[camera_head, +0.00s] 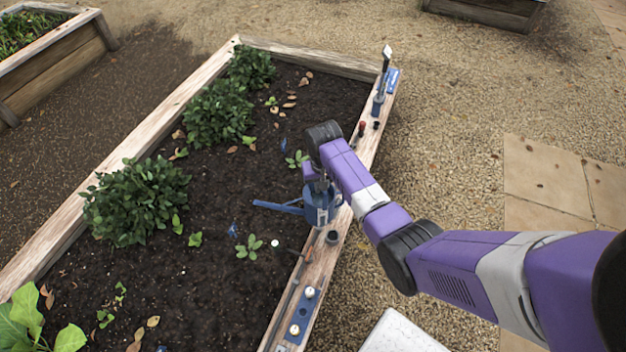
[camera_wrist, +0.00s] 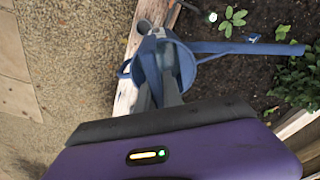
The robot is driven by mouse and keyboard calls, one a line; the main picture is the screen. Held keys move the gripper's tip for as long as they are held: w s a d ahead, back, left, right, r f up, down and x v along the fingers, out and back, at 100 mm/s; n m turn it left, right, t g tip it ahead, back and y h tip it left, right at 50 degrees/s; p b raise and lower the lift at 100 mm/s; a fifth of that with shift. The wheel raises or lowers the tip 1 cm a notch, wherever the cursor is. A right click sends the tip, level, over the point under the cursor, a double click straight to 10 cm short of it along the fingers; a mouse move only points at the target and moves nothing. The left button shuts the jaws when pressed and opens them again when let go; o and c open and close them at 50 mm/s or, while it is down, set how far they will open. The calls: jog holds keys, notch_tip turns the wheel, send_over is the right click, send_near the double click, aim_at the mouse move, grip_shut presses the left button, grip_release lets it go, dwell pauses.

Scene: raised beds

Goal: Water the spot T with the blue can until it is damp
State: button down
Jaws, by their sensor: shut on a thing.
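The blue can (camera_head: 316,212) is at the right side of the bed, by the wooden rim. Its long spout (camera_head: 275,207) points left over the dark soil. My gripper (camera_head: 320,182) is above the can and shut on it. In the wrist view my gripper's fingers (camera_wrist: 160,72) close on the can's upper part, and the blue can (camera_wrist: 184,66) shows behind them with its spout reaching right. I cannot tell whether the can touches the rim. No letter T is readable; small blue markers (camera_head: 233,231) stand in the soil, and which is spot T is unclear.
The wooden bed rim (camera_head: 345,205) carries a blue tray with white-topped knobs (camera_head: 302,315), a dark cup (camera_head: 332,237) and a hand tool (camera_head: 383,75). Leafy bushes (camera_head: 137,200) line the left side. A white dot (camera_head: 275,243) lies near a seedling (camera_head: 249,247).

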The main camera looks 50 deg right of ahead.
aim_at(311, 195)
jog(key=shift+w+f+b, duration=0.1)
jog(key=shift+f+b, duration=2.25)
jog(key=shift+w+a+r+g+h+b, duration=0.35)
jog(key=shift+g+h, duration=0.25)
jog(key=shift+h, duration=0.25)
jog(key=shift+w+a+r+g+h+b, duration=0.1)
jog(key=shift+w+a+g+h+b, duration=0.1)
jog(key=shift+a+g+h+b, duration=0.4)
jog(key=shift+d+h, duration=0.25)
jog(key=shift+w+a+f, duration=0.1)
jog(key=shift+a, duration=0.05)
dwell(0.4)
jog(key=shift+a, duration=0.1)
jog(key=shift+w+a+g+h+b, duration=0.3)
jog(key=shift+h+b, duration=0.1)
jog(key=shift+b, duration=0.2)
dwell(2.7)
